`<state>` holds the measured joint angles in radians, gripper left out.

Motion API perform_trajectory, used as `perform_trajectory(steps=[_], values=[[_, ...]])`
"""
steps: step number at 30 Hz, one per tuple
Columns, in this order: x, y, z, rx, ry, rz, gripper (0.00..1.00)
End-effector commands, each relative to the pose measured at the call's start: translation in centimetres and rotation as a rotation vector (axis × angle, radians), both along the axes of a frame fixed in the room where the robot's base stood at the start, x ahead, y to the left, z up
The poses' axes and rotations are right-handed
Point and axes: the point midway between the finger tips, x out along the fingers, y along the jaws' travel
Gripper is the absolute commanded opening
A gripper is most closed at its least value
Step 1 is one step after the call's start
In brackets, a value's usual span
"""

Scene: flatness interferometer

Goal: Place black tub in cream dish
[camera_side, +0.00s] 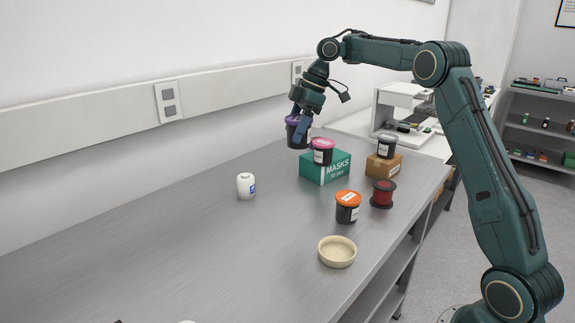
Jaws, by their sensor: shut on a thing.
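My gripper (301,124) is shut on a black tub with a purple lid (295,138), held in the air near the back of the bench, left of the green box. The cream dish (337,259) is a shallow round bowl at the front of the bench; it looks empty. Another black tub with an orange lid (347,214) stands on the bench behind the dish. A black tub with a pink lid (322,157) stands on the green box. A black tub with a grey lid (387,150) stands on a cardboard box.
The green masks box (325,170) and the cardboard box (384,167) stand toward the back. A dark red spool (383,194) is near the bench's right edge. A white jar (246,187) stands at left. The bench (190,255) is clear left of the dish.

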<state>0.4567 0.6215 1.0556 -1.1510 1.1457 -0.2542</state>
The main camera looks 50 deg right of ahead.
Motion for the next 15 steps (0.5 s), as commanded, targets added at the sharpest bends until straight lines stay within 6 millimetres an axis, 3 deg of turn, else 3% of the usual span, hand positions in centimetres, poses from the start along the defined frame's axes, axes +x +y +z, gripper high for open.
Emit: perform_trajectory(steps=[15], values=[[-13.4,6.1,0.5,0.001,0.001,0.763,0.4]])
